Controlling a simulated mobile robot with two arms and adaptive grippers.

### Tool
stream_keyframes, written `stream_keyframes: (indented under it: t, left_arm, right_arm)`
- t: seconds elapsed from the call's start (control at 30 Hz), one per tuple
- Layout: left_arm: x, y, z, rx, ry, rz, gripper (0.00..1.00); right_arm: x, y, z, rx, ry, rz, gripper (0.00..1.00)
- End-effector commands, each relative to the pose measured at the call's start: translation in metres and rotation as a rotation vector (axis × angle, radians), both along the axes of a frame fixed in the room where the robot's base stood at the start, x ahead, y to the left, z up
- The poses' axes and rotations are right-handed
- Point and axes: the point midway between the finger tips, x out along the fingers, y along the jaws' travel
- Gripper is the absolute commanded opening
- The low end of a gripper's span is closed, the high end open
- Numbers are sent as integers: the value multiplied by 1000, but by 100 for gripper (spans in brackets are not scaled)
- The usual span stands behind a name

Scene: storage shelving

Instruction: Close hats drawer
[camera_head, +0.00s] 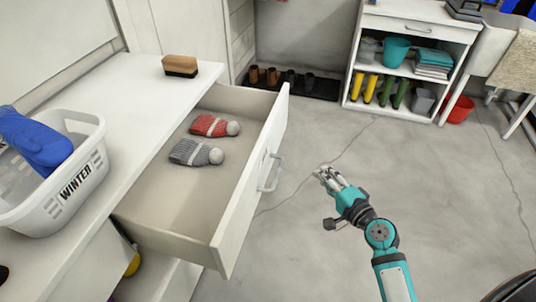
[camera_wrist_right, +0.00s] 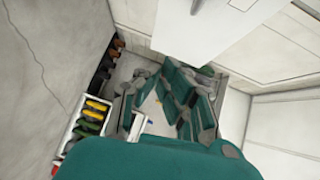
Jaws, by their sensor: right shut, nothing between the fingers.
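The hats drawer (camera_head: 250,185) is pulled open from the white cabinet. Two knitted hats lie in it, a red one (camera_head: 213,126) and a grey one (camera_head: 195,153), each with a pale pompom. The drawer's front panel carries a metal handle (camera_head: 272,172). My right gripper (camera_head: 321,171) is shut and empty. In the head view it is to the right of the handle, apart from it. In the right wrist view my right gripper (camera_wrist_right: 160,98) fills the middle, with a white panel above it. My left gripper is not in view.
On the white cabinet top stand a basket (camera_head: 75,180) marked WINTER with a blue mitten and a brush (camera_head: 180,66). A shelf unit (camera_head: 408,70) with boots and bins stands at the back, beside a red bucket (camera_head: 458,109). The grey floor right of the drawer is clear.

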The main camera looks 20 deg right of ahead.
Motion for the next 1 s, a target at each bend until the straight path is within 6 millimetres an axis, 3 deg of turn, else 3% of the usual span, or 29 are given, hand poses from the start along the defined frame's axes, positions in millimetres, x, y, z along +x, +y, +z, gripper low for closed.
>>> stream_keyframes:
  t: [0.1,0.23,0.37,0.77,1.0]
  left_arm:
    - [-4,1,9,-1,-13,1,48]
    - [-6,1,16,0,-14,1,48]
    - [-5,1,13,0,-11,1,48]
    - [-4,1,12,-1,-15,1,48]
    - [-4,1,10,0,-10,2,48]
  right_arm:
    - [-3,-2,24,60,-80,7,0]
    - [0,-1,38,83,-106,11,0]
    - [16,2,41,85,-109,11,0]
    - [98,18,39,83,-106,12,0]
    - [114,45,38,84,-103,9,0]
